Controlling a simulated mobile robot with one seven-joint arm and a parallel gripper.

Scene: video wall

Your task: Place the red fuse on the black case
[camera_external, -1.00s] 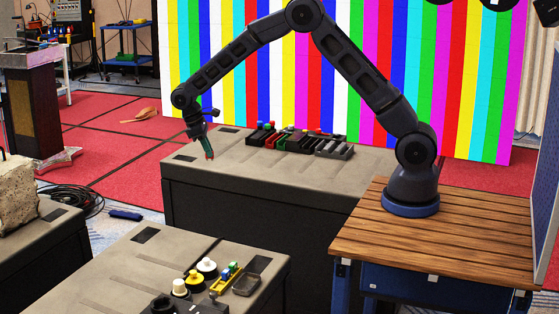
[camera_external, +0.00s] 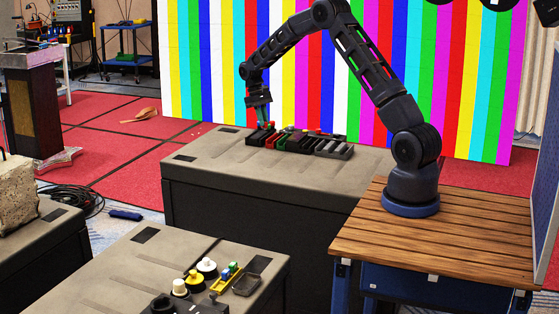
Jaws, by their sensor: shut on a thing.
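My gripper (camera_external: 264,121) is at the left end of a row of small cases on the large grey-topped box. Its fingertips are just above or at the leftmost black case (camera_external: 254,139). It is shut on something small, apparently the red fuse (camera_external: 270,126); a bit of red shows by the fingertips. At this size I cannot tell whether the fuse touches the case. Other cases in the row hold small red and green pieces, and a dark grey case (camera_external: 336,151) is at the right end.
The grey box top (camera_external: 210,160) is clear left of and in front of the row. A nearer box (camera_external: 120,270) holds yellow, white and black knobs and a small yellow tray (camera_external: 226,278). A striped video wall (camera_external: 450,80) stands behind. My base is on a wooden table (camera_external: 440,245).

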